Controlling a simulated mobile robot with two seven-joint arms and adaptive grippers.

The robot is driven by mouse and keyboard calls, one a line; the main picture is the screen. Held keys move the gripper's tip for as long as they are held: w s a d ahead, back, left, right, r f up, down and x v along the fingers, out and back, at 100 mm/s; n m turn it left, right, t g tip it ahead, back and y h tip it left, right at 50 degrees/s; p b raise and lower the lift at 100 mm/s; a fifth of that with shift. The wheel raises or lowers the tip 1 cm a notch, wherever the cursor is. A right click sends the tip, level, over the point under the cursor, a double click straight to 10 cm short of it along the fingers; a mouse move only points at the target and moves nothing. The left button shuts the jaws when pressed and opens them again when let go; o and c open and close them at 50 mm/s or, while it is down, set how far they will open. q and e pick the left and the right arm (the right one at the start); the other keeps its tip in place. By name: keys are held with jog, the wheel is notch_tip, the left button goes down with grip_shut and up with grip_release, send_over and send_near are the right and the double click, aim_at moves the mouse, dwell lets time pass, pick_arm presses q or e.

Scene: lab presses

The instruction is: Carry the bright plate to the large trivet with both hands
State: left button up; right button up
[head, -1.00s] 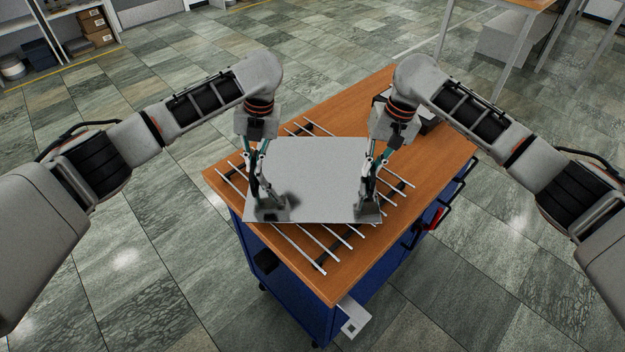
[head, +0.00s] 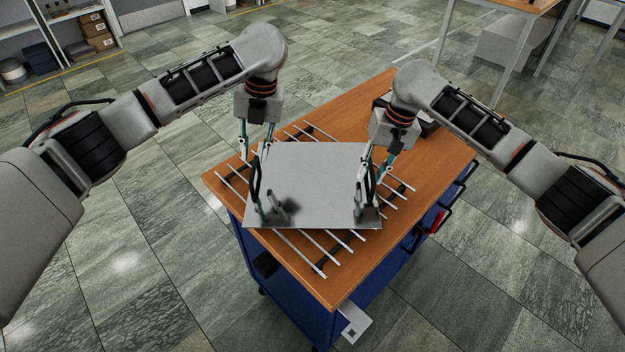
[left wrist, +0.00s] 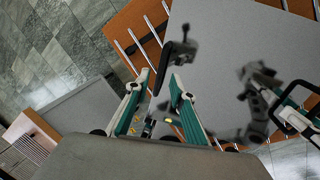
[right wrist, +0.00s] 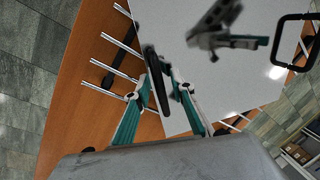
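The bright plate (head: 315,185) is a grey reflective sheet with an upright black handle at its left and right sides. It lies over the large trivet (head: 310,250), a rack of pale rods on dark bars; I cannot tell whether it touches all the rods.
The trivet rests on the wooden top (head: 440,150) of a blue cart (head: 285,290). A dark object (head: 425,125) sits behind my right wrist. The wood has free room at the right and front. Shelves and another table stand farther away.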

pick_arm(q)
notch_tip(320, 180, up, 6)
jog(key=d, duration=0.1)
pick_arm(e)
notch_tip(320, 180, up, 12)
jog(key=d, duration=0.2)
jog(key=shift+d, duration=0.2)
pick_arm(q)
jog(key=shift+d+f, duration=0.1)
pick_arm(e)
jog(key=shift+f, duration=0.1)
dwell(0.3)
